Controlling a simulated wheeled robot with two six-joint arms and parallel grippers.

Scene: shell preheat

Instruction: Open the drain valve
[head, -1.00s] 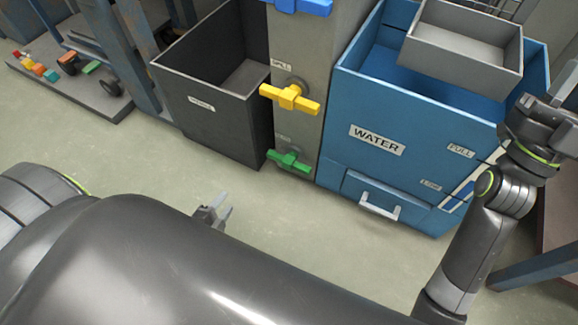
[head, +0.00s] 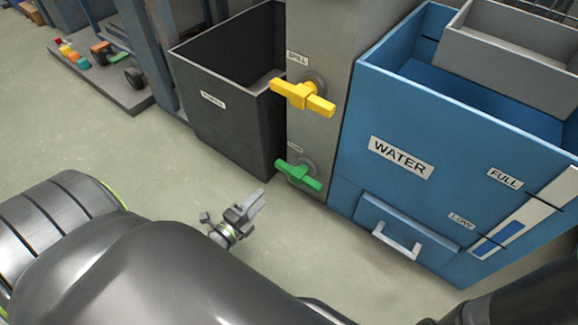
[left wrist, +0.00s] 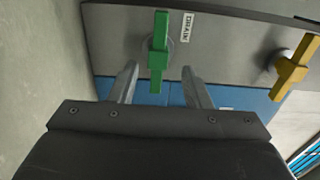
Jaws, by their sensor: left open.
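The drain valve is a green handle (head: 298,175) low on the grey column in the head view. In the left wrist view the green handle (left wrist: 158,52) sits beside a label reading DRAIN, ahead of and between my fingers. My left gripper (head: 257,199) is open and empty, a little left of and below the handle in the head view. The left gripper's two fingers also show in the left wrist view (left wrist: 161,86), spread and seemingly apart from the handle. My right gripper is not in view.
A yellow handle (head: 302,97) labelled SPILL is above the green one. A dark open bin (head: 225,120) stands left of the column. A blue WATER tank (head: 450,185) with a pull handle (head: 397,245) stands to the right. The floor in front is clear.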

